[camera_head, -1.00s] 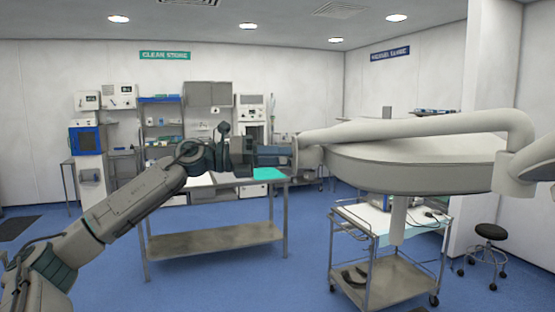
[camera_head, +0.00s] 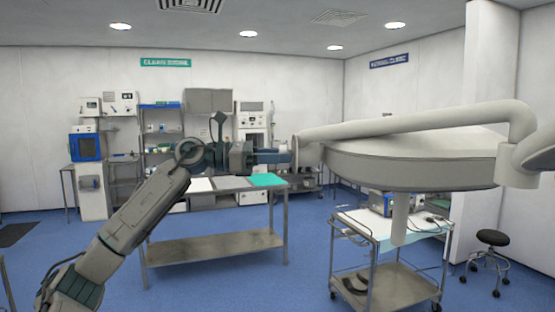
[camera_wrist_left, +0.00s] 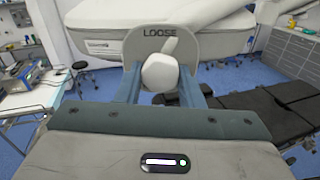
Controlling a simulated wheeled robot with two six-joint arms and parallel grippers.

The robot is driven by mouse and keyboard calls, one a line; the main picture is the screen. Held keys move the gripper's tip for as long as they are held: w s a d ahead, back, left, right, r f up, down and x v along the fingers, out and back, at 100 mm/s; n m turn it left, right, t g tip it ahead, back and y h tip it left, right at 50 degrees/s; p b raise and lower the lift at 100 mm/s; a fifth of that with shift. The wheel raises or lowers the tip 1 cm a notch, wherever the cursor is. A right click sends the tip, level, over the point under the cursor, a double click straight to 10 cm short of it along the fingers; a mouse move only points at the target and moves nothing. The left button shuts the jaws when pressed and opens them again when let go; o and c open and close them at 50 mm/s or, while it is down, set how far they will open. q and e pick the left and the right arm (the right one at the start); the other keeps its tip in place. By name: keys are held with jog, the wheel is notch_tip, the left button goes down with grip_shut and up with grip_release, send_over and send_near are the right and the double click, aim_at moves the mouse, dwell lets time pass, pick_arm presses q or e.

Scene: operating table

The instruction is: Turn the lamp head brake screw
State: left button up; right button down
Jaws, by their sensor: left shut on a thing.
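The lamp head (camera_head: 415,168) is a large, pale, rounded disc at the right, held by a thick curved arm. It also fills the top of the left wrist view (camera_wrist_left: 140,42). The brake screw (camera_wrist_left: 160,73) is a white, faceted knob with a small lever, in front of a grey plate (camera_wrist_left: 203,45) marked "LOOSE". My left gripper (camera_head: 285,156) reaches the lamp's left end from the left. In the left wrist view its blue-grey fingers (camera_wrist_left: 161,85) stand on both sides of the knob, shut on it. My right gripper is out of view.
A steel table (camera_head: 215,245) with a green cloth stands below my left arm. A wheeled cart (camera_head: 385,285) stands under the lamp and a black stool (camera_head: 492,238) at the right. The wrist view shows a black padded operating table (camera_wrist_left: 285,108). Shelves line the back wall.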

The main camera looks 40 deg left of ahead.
pick_arm(q)
jog(key=shift+m, duration=0.3)
dwell(0.4)
jog(key=o, duration=1)
